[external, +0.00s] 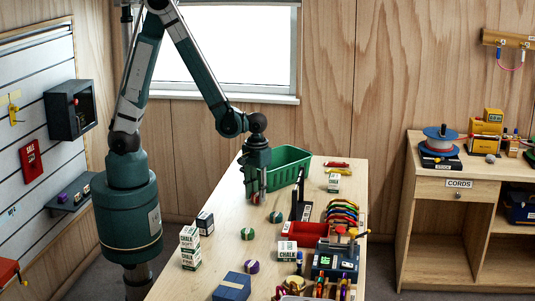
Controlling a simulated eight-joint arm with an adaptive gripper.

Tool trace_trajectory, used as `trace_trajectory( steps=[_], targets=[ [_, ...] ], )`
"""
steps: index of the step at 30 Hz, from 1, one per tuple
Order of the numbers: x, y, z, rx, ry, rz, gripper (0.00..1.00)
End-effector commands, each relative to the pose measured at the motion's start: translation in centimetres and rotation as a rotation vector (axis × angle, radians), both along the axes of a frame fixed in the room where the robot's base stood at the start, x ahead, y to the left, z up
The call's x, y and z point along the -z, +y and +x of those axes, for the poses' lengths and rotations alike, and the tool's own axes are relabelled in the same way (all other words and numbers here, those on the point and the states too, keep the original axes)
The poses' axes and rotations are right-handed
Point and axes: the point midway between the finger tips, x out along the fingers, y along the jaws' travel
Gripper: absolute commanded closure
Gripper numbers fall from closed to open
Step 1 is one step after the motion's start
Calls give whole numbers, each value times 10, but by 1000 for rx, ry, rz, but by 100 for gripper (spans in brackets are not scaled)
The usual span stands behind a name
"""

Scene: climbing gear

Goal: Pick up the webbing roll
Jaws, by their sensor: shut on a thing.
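My gripper (259,192) points down over the table, with its fingers around a small, mostly hidden reddish roll (256,199), which looks like a webbing roll. It is shut on this roll. Whether the roll touches the table I cannot tell. Similar small rolls lie nearby on the table: a red and green one (275,217) just in front, a green one (247,233) further forward, and a purple one (251,266) nearer the front.
A green bin (286,167) stands behind my gripper. Chalk boxes (190,248) are stacked at the table's left edge. A red tray (305,231), a rack of coloured gear (341,213) and a dark device (335,258) crowd the right side.

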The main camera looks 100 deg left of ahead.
Motion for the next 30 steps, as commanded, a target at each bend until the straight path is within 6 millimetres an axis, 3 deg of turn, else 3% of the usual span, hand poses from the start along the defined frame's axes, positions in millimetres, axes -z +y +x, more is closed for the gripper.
trace_trajectory(
  steps=[19,30],
  targets=[
    [-68,0,0,0,0,0,83],
    [-86,0,0,0,0,0,83]
  ],
)
